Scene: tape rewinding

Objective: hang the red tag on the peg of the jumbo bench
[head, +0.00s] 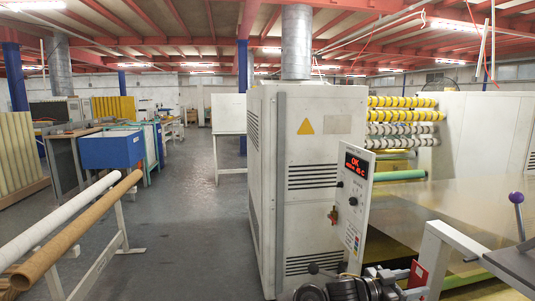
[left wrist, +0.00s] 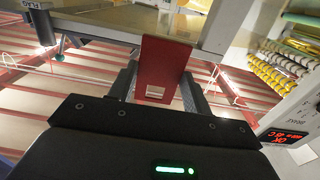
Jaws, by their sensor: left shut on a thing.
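My left gripper (head: 398,283) is at the bottom of the head view, right of centre. It is shut on the red tag (head: 418,275), which stands up close to a pale frame post. In the left wrist view the red tag (left wrist: 166,62) sits between the two dark fingers (left wrist: 155,88), with a small opening near its lower end. The pale bench frame (head: 438,245) is right beside the tag; it also shows in the left wrist view (left wrist: 226,25). I cannot make out the peg, nor whether the tag touches the frame. My right gripper is out of view.
A tall white cabinet (head: 270,180) with a display panel (head: 356,190) stands just left of the bench. A purple-knobbed lever (head: 517,198) rises at the right. Yellow rolls (head: 400,102) are behind. Long tubes (head: 75,230) lie on a rack at left; the floor between is clear.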

